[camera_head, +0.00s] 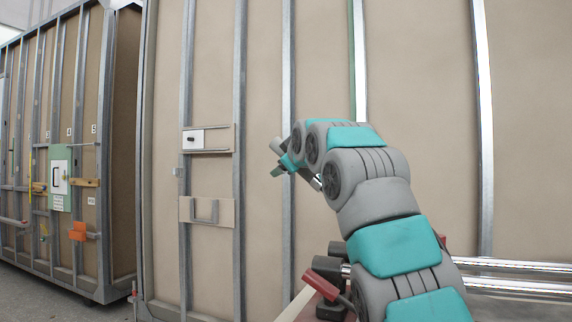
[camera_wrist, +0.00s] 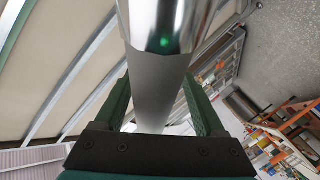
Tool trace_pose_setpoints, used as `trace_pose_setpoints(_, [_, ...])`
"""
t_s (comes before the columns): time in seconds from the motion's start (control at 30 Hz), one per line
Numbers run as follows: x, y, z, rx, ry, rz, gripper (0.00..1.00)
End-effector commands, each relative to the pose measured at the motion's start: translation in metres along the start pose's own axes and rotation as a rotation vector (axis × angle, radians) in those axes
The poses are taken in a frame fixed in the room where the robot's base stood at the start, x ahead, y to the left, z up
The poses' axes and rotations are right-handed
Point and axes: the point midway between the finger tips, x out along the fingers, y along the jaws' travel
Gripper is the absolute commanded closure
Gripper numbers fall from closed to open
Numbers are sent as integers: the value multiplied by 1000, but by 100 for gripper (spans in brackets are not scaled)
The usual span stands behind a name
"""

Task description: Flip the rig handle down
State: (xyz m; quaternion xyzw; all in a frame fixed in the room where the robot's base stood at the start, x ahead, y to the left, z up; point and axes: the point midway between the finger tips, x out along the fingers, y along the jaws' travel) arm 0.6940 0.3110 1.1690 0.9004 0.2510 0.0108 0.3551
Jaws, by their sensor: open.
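The rig handle is a bar with a pale grey grip (camera_head: 277,146) and a shiny metal rod. In the head view it slants from upper left to lower right, partly hidden behind my gripper and wrist. My gripper (camera_head: 286,163) is at the grip, with its dark teal fingers spread. In the wrist view the grey grip (camera_wrist: 156,98) runs between the two green fingers of my gripper (camera_wrist: 159,84), with its shiny metal part nearest the top edge. The fingers lie on either side of it; I cannot tell whether they touch it.
Red and black clamp-like parts (camera_head: 322,284) and shiny horizontal rails (camera_head: 510,266) lie low beside my arm. A panelled wall with metal studs (camera_head: 239,70) stands behind, carrying a white latch box (camera_head: 193,140) and a U-shaped pull (camera_head: 206,212). Another pod (camera_head: 120,140) stands at left.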

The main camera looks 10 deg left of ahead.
Motion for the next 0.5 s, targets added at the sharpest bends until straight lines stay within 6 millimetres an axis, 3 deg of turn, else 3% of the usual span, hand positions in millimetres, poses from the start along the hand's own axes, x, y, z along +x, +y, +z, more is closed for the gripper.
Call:
trace_pose_setpoints(0.23, [-14,0,1,-1,2,4,28])
trace_pose_setpoints(0.5, [-51,-2,2,0,2,3,28])
